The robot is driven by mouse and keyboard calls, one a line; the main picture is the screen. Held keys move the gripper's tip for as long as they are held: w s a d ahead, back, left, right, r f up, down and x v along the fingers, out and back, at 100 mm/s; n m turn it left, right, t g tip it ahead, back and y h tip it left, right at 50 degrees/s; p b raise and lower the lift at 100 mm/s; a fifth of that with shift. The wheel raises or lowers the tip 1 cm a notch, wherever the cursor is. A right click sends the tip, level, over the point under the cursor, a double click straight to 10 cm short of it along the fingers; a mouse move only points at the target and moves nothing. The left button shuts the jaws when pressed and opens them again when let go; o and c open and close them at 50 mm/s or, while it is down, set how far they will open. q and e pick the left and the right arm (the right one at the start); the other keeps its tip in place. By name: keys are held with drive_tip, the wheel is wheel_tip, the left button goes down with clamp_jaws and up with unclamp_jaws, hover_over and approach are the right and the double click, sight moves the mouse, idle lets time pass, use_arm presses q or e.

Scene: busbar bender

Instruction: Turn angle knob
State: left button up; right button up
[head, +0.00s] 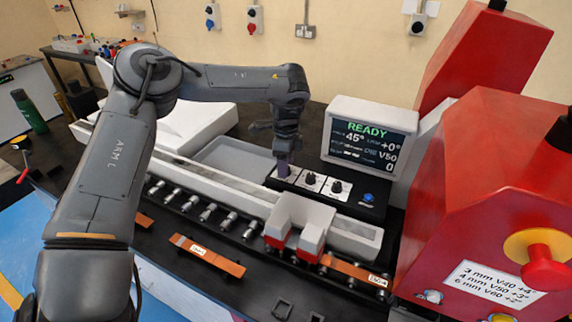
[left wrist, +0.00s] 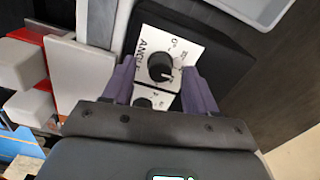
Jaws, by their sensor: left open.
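The angle knob (left wrist: 161,67) is a black round knob on a white plate marked "ANGLE" in the left wrist view. My left gripper (left wrist: 158,88) is open, its two purple fingers on either side of the knob plate; I cannot tell if they touch the knob. In the head view the left gripper (head: 283,168) points down over the left end of the black control box (head: 345,207), hiding the angle knob. Two other knobs (head: 313,179) show to its right. The display (head: 368,144) reads READY, 45°, +0°, V50 and 0. My right gripper is not in view.
A blue button (head: 368,197) is on the control box. The red bender (head: 480,200) with a red emergency knob (head: 545,268) stands at right. A grey tray (head: 232,157) lies behind the white rail (head: 235,187). Copper bars (head: 207,255) lie in front.

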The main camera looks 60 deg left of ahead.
use_arm(q)
drive_tip(key=shift+f, duration=0.2)
drive_tip(key=c, duration=1)
drive_tip(key=shift+c, duration=0.2)
drive_tip(key=shift+m, duration=0.4)
drive_tip(key=m+p, duration=0.1)
drive_tip(key=m, duration=0.1)
drive_tip(key=shift+r+m, duration=0.1)
drive_tip(key=shift+m, duration=0.2)
drive_tip(key=m, duration=0.3)
drive_tip(key=shift+p, duration=0.3)
drive_tip(key=shift+m, duration=0.7)
